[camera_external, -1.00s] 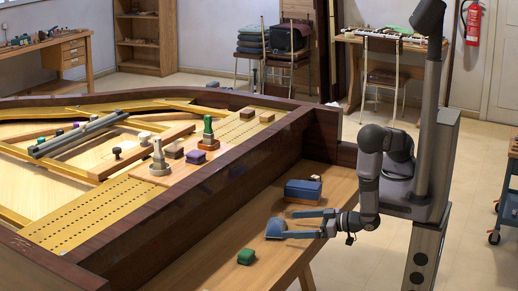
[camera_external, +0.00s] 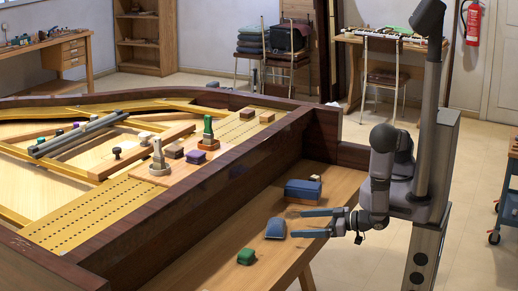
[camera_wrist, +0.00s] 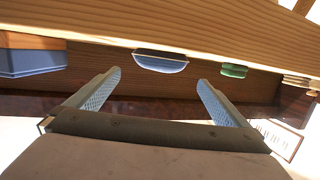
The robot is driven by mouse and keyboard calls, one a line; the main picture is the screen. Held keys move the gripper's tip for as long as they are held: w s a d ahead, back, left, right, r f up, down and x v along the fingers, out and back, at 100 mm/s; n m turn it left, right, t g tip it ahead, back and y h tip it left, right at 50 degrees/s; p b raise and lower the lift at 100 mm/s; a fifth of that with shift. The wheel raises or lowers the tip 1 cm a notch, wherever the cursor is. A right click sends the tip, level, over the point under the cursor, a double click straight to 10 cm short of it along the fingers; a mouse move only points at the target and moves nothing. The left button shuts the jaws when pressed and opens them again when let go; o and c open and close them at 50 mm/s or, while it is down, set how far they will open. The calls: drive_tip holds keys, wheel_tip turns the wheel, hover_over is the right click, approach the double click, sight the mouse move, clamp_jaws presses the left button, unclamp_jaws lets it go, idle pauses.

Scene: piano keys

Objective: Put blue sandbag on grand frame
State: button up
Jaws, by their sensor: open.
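The small blue sandbag (camera_external: 275,228) lies on the wooden bench beside the piano, just left of my gripper's fingertips. My gripper (camera_external: 296,223) is open and empty, its fingers pointing left toward the sandbag with a small gap between. In the wrist view the blue sandbag (camera_wrist: 160,61) shows beyond the two fingers (camera_wrist: 158,80), roughly centred between them. The grand frame (camera_external: 90,222) is the golden, hole-lined frame inside the dark wooden piano case, left of the bench.
A larger blue block (camera_external: 302,191) sits on the bench behind my gripper, with a small tan piece (camera_external: 315,178) near it. A green bag (camera_external: 246,257) lies nearer the front. The piano's raised dark rim (camera_external: 215,185) stands between bench and frame. Several small objects sit on the frame.

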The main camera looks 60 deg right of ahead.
sight(283, 226)
drive_tip(key=shift+r, duration=2.25)
drive_tip(key=shift+w+r, duration=0.15)
drive_tip(key=shift+w, duration=0.35)
drive_tip(key=shift+a+f, duration=0.1)
drive_tip(key=shift+f, duration=2.75)
drive_tip(key=shift+p+x, duration=0.65)
drive_tip(key=shift+x, duration=3.05)
drive_tip(key=shift+a+r, duration=0.1)
drive_tip(key=shift+a, duration=0.05)
drive_tip(key=shift+c, duration=0.6)
drive_tip(key=c, duration=1.1)
